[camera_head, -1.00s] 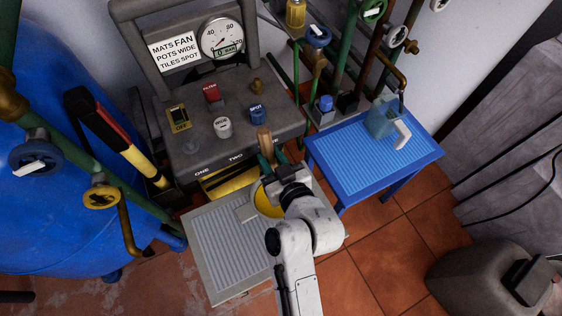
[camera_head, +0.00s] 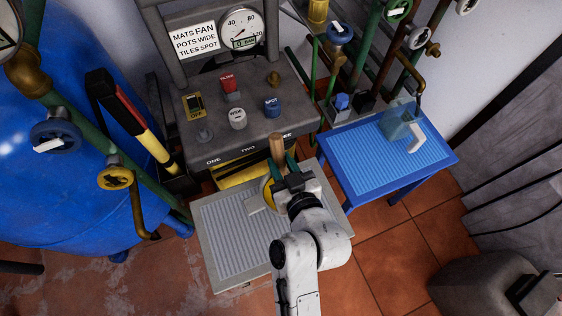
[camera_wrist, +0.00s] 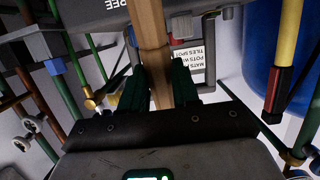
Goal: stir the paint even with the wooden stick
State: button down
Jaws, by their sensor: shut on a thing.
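My gripper (camera_head: 283,168) has dark green fingers and is shut on the wooden stick (camera_head: 277,148). The stick's light brown upper part stands above the fingers; in the wrist view the stick (camera_wrist: 150,35) runs between both fingers. Its lower end is hidden. Below and left of the gripper a round yellow patch (camera_head: 266,191), apparently paint in a tin, shows on the grey ribbed table (camera_head: 225,240). My gripper and arm cover most of it. I cannot tell whether the stick is in the paint or how even the paint is.
A grey control console (camera_head: 230,120) with knobs and a gauge (camera_head: 240,28) stands behind the table. A blue table (camera_head: 375,165) with a clear bluish container (camera_head: 400,123) is at right. A large blue tank (camera_head: 70,190) and pipes are at left. Tiled floor shows at lower right.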

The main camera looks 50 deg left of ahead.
aim_at(278, 142)
jog(key=shift+w+a+r+p, duration=0.1)
jog(key=shift+a+r+p, duration=0.1)
jog(key=shift+r+p, duration=1.45)
jog(key=shift+w+a+r+p, duration=0.15)
jog(key=shift+r+p, duration=0.95)
jog(key=shift+r, duration=0.9)
jog(key=shift+s, duration=0.1)
jog(key=shift+r, duration=0.1)
jog(key=shift+r+p, duration=2)
jog(key=shift+r, duration=0.4)
